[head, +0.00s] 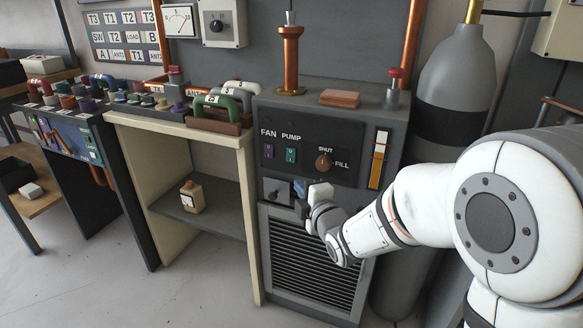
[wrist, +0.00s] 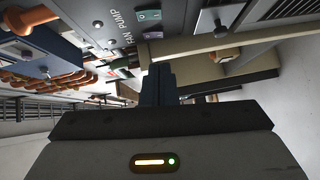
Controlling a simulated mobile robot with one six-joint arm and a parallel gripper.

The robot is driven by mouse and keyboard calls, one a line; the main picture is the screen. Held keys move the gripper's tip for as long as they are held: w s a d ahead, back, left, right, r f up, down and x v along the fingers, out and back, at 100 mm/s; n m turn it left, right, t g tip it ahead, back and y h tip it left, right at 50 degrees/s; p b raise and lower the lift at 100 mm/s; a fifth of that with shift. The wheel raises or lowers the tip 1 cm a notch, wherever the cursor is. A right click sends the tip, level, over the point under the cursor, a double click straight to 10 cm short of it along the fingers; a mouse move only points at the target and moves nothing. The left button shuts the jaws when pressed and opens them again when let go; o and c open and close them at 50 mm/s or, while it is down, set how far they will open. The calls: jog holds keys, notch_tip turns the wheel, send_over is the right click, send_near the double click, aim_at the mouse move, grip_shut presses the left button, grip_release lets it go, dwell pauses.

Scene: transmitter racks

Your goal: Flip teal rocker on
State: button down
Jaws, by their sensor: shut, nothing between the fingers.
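The teal rocker (head: 291,154) sits under the PUMP label on the dark front panel of the grey cabinet. It shows at the top of the wrist view (wrist: 149,14), above the purple rocker (wrist: 152,34). The purple rocker (head: 269,151) is under FAN in the head view. Which way the teal rocker is tipped is too small to tell. My gripper (head: 299,187) is below the rockers, apart from them, in front of the cabinet's lower panel. Its blue-grey fingers are shut and empty in the wrist view (wrist: 158,85).
A brown SHUT/FILL knob (head: 324,161) is right of the teal rocker. A small lever switch (head: 275,194) is left of my gripper. A vertical gauge (head: 379,160) stands at the panel's right. A grey gas cylinder (head: 452,80) stands right of the cabinet. Open floor lies in front.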

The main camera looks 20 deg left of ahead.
jog(key=b, duration=0.1)
send_near(287, 161)
jog(key=a, duration=0.4)
jog(key=shift+w+f+b, duration=0.1)
jog(key=shift+w+b, duration=0.35)
jog(key=shift+w, duration=1.75)
jog(key=shift+f, duration=0.1)
jog(key=shift+w+f+b, duration=0.2)
jog(key=shift+b, duration=0.85)
jog(key=shift+r, duration=0.25)
jog(key=shift+s+f, duration=0.1)
